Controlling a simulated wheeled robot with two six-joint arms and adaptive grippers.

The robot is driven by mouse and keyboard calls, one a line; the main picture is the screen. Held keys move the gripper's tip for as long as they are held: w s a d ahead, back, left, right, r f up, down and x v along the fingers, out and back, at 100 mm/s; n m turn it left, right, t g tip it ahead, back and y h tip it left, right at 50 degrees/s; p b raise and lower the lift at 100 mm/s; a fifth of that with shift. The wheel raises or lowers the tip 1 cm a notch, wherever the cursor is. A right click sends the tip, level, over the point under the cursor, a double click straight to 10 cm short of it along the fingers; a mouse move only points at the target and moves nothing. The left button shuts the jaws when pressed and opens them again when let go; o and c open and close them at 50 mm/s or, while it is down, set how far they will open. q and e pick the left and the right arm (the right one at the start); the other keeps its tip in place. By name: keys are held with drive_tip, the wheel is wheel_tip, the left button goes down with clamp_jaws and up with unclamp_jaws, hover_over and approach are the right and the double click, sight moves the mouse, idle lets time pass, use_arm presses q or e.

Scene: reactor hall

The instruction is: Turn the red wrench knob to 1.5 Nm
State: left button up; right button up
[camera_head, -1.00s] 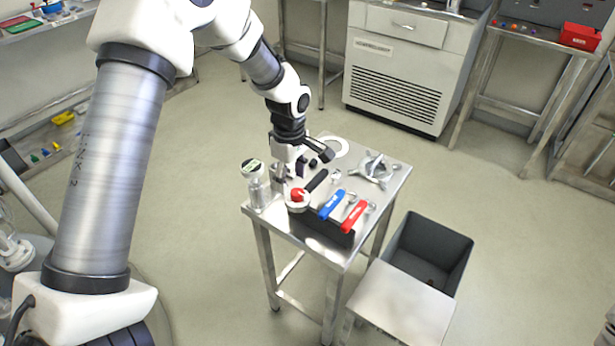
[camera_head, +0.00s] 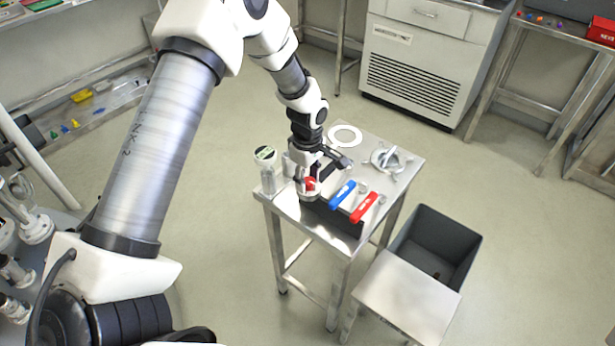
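The red knob (camera_head: 309,184) sits on a round pale base (camera_head: 310,195) at the front left of the small steel table (camera_head: 326,240). My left gripper (camera_head: 320,174) has come down right over the knob and hides part of it. Its fingers look spread, with one reaching out to the right. I cannot tell whether a finger touches the knob. Any scale marking is too small to read. My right gripper is not in view.
Right of the knob lie a blue-handled tool (camera_head: 343,194) and a red-handled tool (camera_head: 364,207). A jar-like device (camera_head: 267,170) with a green display stands left. A white ring (camera_head: 345,135) and a metal fixture (camera_head: 388,160) lie behind. A grey bin (camera_head: 462,262) stands right of the table.

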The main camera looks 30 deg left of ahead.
use_arm(q)
clamp_jaws()
drive_tip(key=shift+m, duration=0.4)
drive_tip(key=shift+m+p, duration=0.7)
drive_tip(key=shift+m, duration=0.2)
drive_tip(key=m+p, duration=0.1)
drive_tip(key=m, duration=0.1)
drive_tip(key=shift+w+m, duration=0.1)
drive_tip(key=shift+m, duration=0.2)
drive_tip(key=m+p, duration=0.1)
drive_tip(key=m, duration=0.2)
drive_tip(key=shift+m, duration=0.3)
drive_tip(key=shift+d+m, duration=0.1)
drive_tip(key=shift+m, duration=1.4)
